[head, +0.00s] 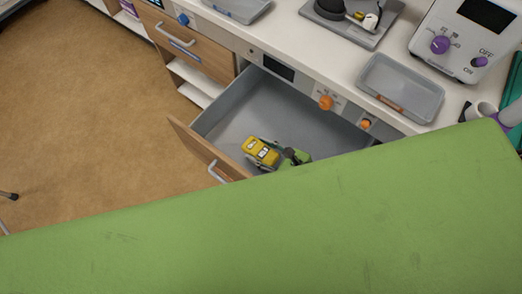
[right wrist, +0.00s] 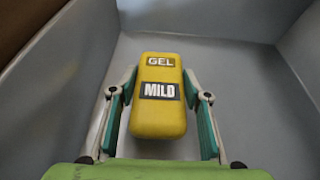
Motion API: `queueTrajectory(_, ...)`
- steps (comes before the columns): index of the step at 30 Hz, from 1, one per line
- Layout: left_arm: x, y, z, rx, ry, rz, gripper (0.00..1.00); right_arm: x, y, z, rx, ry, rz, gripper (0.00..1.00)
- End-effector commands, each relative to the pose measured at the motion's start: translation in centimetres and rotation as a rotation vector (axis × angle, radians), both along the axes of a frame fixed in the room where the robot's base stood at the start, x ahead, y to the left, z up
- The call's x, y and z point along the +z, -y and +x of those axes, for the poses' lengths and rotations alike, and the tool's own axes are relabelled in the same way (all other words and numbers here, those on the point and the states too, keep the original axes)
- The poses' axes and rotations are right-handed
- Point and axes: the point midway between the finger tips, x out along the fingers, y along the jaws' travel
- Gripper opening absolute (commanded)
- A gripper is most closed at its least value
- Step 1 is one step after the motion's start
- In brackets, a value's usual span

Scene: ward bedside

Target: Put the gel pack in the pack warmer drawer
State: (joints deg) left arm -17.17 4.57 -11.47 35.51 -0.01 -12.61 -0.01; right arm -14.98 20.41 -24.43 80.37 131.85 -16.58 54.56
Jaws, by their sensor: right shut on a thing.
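The yellow gel pack (head: 262,152), labelled GEL and MILD, is inside the open pack warmer drawer (head: 225,105), towards its front panel. My right gripper (right wrist: 160,112) is shut on the gel pack (right wrist: 158,118), with one finger on each side of it. In the head view the right gripper (head: 268,150) shows small and partly hidden inside the drawer. The right wrist view shows the grey drawer floor and walls (right wrist: 215,65) around the pack. I cannot tell whether the pack touches the floor. My left gripper is not in view.
The drawer is under a counter with orange knobs (head: 325,102) and a dark display (head: 279,68) on its front. A grey tray (head: 402,85) and a white device (head: 465,40) stand on top. A closed wooden drawer (head: 185,42) is left. Green blocks the lower head view.

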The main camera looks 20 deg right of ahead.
Motion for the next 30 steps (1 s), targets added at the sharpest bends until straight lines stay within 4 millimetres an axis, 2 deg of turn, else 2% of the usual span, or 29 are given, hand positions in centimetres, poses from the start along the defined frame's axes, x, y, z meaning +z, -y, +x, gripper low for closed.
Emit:
queueTrajectory(23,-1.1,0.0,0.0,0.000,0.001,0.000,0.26,-1.3,0.0,0.1,-0.001,0.002,0.000,0.17)
queueTrajectory(24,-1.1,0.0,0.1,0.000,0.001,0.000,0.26,-1.3,0.0,0.1,-0.001,0.001,-0.001,0.52)
queueTrajectory(25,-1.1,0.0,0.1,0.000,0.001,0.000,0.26,-1.3,0.0,0.1,-0.001,0.001,-0.001,0.59)
queueTrajectory(30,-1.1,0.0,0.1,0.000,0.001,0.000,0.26,-1.3,0.0,0.1,-0.001,0.002,0.000,0.61)
